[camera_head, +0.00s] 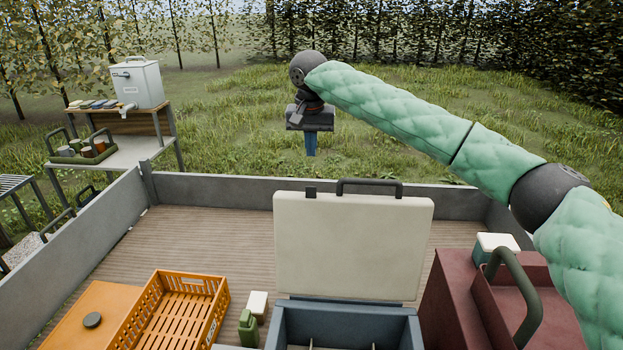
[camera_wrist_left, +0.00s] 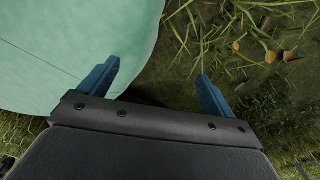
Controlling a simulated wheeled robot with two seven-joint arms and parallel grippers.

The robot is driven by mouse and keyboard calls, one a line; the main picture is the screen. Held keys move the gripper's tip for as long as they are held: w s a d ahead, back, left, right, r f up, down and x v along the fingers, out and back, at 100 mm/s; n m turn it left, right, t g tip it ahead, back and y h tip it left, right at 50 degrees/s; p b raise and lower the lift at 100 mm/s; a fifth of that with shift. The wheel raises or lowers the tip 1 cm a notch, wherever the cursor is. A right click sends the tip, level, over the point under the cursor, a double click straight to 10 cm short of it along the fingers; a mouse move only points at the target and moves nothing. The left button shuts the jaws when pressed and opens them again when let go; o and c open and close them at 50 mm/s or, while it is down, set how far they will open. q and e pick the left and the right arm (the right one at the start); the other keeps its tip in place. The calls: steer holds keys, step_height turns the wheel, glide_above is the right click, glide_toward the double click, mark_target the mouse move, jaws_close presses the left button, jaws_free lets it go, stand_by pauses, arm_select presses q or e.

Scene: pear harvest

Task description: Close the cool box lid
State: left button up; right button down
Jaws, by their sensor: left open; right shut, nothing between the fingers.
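The cool box (camera_head: 345,318) is blue and stands at the front middle of the trailer bed, cut off by the lower edge of the head view. Its cream lid (camera_head: 352,243) stands upright, open, with a dark handle (camera_head: 369,183) on its top edge. My right gripper (camera_head: 310,148) hangs pointing down, beyond and above the lid, apart from it; its blue fingers are shut and empty. My left gripper (camera_wrist_left: 158,85) shows only in the left wrist view, open and empty, with grass and a pale green padded surface beyond its fingers.
An orange crate (camera_head: 221,300) and a small green bottle (camera_head: 248,328) stand left of the cool box. A dark red box (camera_head: 450,303) with a handle stands to its right. Grey side walls (camera_head: 230,187) edge the bed. The wooden floor (camera_head: 200,235) behind the crate is clear.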

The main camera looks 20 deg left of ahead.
steer(key=f+b, duration=0.2)
steer(key=s+f+b, duration=0.1)
steer(key=f+b, duration=0.1)
steer(key=f, duration=0.1)
steer(key=s+f+b, duration=0.1)
steer(key=f+b, duration=0.1)
steer(key=shift+s+d+f, duration=0.2)
steer(key=shift+s+d+r, duration=0.1)
steer(key=shift+s+r, duration=0.1)
steer(key=shift+s, duration=0.45)
arm_select(q)
steer(key=w+d+r+t, duration=0.1)
steer(key=w+d, duration=0.2)
steer(key=w, duration=1.2)
steer(key=shift+w+r, duration=0.15)
steer(key=shift+w, duration=0.1)
arm_select(e)
steer(key=shift+w, duration=0.1)
arm_select(q)
steer(key=shift+b, duration=0.45)
arm_select(e)
steer(key=shift+f, duration=0.1)
